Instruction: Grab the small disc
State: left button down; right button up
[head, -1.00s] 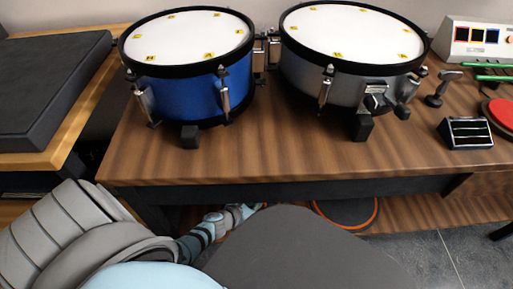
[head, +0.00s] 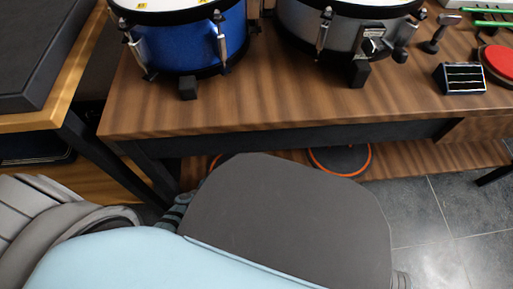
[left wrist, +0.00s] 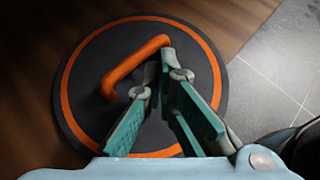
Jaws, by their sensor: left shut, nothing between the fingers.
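A flat dark disc with an orange ring (left wrist: 85,95) fills the middle of the left wrist view. An orange bent handle (left wrist: 135,65) rises from it. My left gripper (left wrist: 167,80) is shut and empty over the disc, its fingers close to the handle's upper end and hiding part of it. In the head view an orange-rimmed disc (head: 340,159) lies below the table, partly covered. A second orange rim (head: 214,162) shows to its left, mostly hidden. I cannot tell which one the wrist view shows. My left fingers are hidden in the head view, and my right gripper is not visible.
The wooden table (head: 280,105) carries a blue drum (head: 190,47), a grey drum (head: 340,30) and a red pad (head: 500,60). Grey tiles (head: 440,215) are open at the right.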

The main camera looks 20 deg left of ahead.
pick_arm(q)
jog(key=shift+a, duration=0.1)
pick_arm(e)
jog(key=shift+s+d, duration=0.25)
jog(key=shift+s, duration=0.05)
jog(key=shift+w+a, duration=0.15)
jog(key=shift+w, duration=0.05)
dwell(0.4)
